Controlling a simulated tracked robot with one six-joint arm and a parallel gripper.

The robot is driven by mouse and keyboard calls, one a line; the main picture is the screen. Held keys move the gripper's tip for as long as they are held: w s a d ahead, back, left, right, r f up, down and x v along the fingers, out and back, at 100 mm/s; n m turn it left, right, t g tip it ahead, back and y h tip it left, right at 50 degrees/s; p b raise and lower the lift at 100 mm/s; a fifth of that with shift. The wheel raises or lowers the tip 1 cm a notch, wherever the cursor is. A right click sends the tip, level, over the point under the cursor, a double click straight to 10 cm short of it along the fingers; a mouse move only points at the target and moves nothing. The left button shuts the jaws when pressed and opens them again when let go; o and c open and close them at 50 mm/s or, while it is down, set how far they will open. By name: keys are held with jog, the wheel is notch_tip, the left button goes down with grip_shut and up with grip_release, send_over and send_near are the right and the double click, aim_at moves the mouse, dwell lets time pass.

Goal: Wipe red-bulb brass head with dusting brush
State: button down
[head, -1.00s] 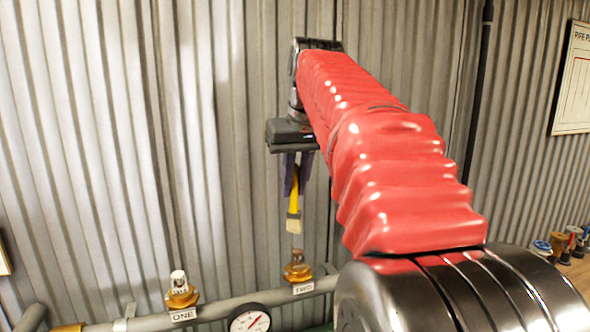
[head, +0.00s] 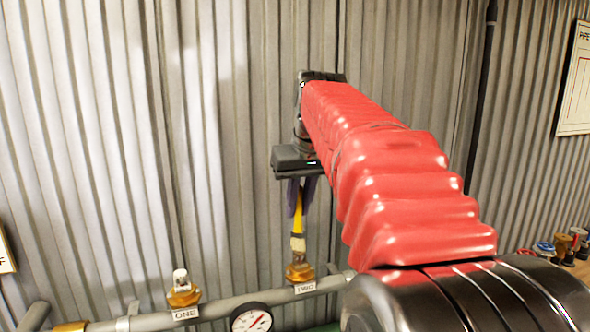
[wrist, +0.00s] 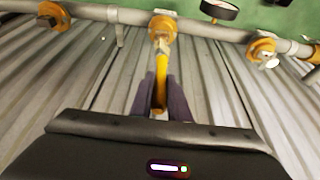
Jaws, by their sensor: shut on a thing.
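My gripper (head: 301,202) is shut on the yellow handle of the dusting brush (head: 298,222), which hangs upright with its pale bristles down. The bristles meet the top of the brass head labelled TWO (head: 300,272); exact contact is hard to tell. They cover its bulb, so I cannot tell the bulb's colour now. The brass head labelled ONE (head: 183,297) stands to the left with a whitish bulb. In the wrist view, the brush (wrist: 161,72) runs up to the middle brass head (wrist: 162,27). Another brass head (wrist: 54,14) with a dark top shows at the upper left.
The heads sit on a grey pipe (head: 225,303) before a corrugated metal wall (head: 240,130). A round gauge (head: 251,319) is between ONE and TWO. Several fittings (head: 562,244) stand at the far right.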

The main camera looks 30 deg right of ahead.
jog(key=shift+s+d, duration=0.2)
jog(key=shift+d, duration=0.3)
jog(key=shift+w+a, duration=0.2)
jog(key=shift+a, duration=0.6)
jog(key=shift+d, duration=0.4)
jog(key=shift+s+d, duration=0.15)
jog(key=shift+d, duration=0.2)
jog(key=shift+a, duration=0.7)
jog(key=shift+w+r, duration=0.2)
jog(key=shift+r, duration=3.75)
jog(key=shift+s, duration=0.15)
